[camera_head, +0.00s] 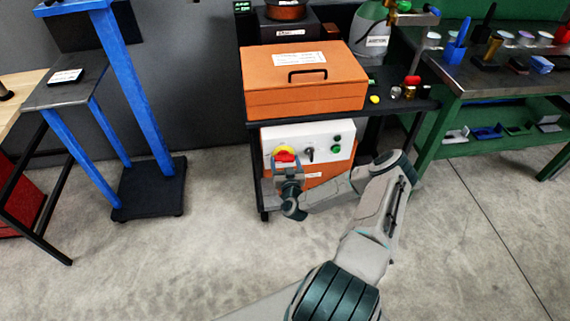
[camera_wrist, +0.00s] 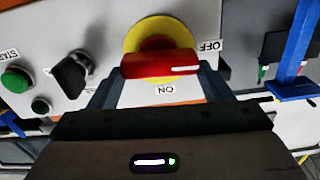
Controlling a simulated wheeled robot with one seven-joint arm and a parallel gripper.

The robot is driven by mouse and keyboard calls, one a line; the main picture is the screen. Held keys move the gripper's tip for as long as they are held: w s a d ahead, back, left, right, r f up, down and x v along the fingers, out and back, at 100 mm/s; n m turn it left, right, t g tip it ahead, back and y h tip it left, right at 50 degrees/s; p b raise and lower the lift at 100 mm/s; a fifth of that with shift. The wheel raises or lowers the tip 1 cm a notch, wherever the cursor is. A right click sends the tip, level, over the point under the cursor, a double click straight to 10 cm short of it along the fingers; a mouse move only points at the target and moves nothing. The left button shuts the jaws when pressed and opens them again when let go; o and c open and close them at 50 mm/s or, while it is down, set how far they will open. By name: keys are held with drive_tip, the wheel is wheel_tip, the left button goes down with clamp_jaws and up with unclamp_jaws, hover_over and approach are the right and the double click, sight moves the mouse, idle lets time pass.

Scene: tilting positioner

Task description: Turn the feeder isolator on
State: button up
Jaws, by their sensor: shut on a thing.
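The feeder isolator is a red handle (camera_wrist: 160,63) on a round yellow plate (camera_wrist: 141,31), on the light panel of an orange box. In the head view the red handle (camera_head: 285,157) shows at the panel's left end. My gripper (camera_wrist: 158,80) is shut on the red handle, with a finger at each side of it. In the head view my gripper (camera_head: 286,168) is in front of the panel. In the wrist view the OFF label (camera_wrist: 209,46) is at the handle's right. The ON label (camera_wrist: 164,89) is just below the handle. The handle lies roughly level there, its white line towards OFF.
A black selector knob (camera_wrist: 72,74) and a green START button (camera_wrist: 15,79) are beside the isolator. The panel stands on the lower shelf of a black cart, below an orange toolbox (camera_head: 304,82). A blue stand (camera_head: 135,80) is at left.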

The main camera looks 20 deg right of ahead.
drive_tip(key=m+b, duration=0.1)
drive_tip(key=m, duration=0.1)
drive_tip(key=m+b, duration=0.2)
drive_tip(key=shift+s+d+f+b, duration=0.1)
drive_tip(key=shift+d+f+b, duration=0.05)
drive_tip(key=shift+f+b, duration=0.15)
drive_tip(key=m+b, duration=0.3)
drive_tip(key=m, duration=0.1)
drive_tip(key=shift+d+f+m+b, duration=0.15)
drive_tip(key=shift+m+b, duration=0.15)
drive_tip(key=shift+b, duration=0.05)
drive_tip(key=m+b, duration=0.3)
drive_tip(key=m, duration=0.1)
drive_tip(key=shift+f, duration=0.1)
drive_tip(key=shift+s+d+m+b, duration=0.1)
drive_tip(key=shift+m+b, duration=1.3)
drive_tip(key=shift+m, duration=0.9)
drive_tip(key=o, duration=1)
drive_tip(key=v, duration=1.3)
drive_tip(key=shift+s, duration=0.35)
